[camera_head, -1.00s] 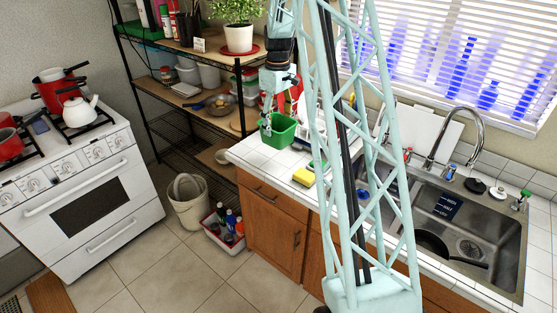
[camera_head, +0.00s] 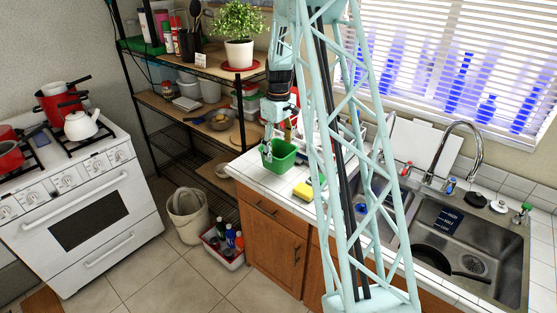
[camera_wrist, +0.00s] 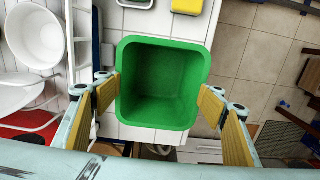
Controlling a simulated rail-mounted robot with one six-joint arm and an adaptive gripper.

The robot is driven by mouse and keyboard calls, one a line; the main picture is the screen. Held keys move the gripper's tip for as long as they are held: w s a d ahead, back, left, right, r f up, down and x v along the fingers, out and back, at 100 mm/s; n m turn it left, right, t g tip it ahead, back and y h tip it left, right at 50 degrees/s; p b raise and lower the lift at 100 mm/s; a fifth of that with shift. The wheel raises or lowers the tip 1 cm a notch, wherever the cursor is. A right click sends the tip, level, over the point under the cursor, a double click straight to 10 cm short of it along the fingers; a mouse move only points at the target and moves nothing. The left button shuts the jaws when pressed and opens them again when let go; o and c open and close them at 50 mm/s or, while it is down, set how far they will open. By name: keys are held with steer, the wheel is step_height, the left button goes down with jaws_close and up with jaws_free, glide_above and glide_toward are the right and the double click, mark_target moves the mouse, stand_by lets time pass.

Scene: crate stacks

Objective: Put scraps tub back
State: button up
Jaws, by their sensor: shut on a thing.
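The green tub (camera_head: 279,158) is upright at the left end of the white tiled counter (camera_head: 253,177). My gripper (camera_head: 271,138) is at its top in the head view, reaching down from above. In the wrist view the tub (camera_wrist: 160,110) sits between the yellow finger pads of my gripper (camera_wrist: 158,89), which press on two opposite sides near its rim. The tub's inside looks empty. I cannot tell whether its base touches the counter.
A yellow sponge (camera_head: 303,190) lies on the counter just right of the tub. A wire shelf rack (camera_head: 150,100) stands behind to the left. A white bucket (camera_head: 188,222) and a bin of bottles (camera_head: 222,250) are on the floor. The sink (camera_head: 500,250) is at right.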

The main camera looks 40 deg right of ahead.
steer(key=shift+f, duration=0.35)
steer(key=shift+f, duration=0.1)
steer(key=shift+f, duration=1.8)
steer(key=shift+f, duration=0.1)
steer(key=o, duration=1.1)
steer(key=shift+c, duration=0.2)
steer(key=shift+r, duration=0.2)
step_height(320, 180, up, 12)
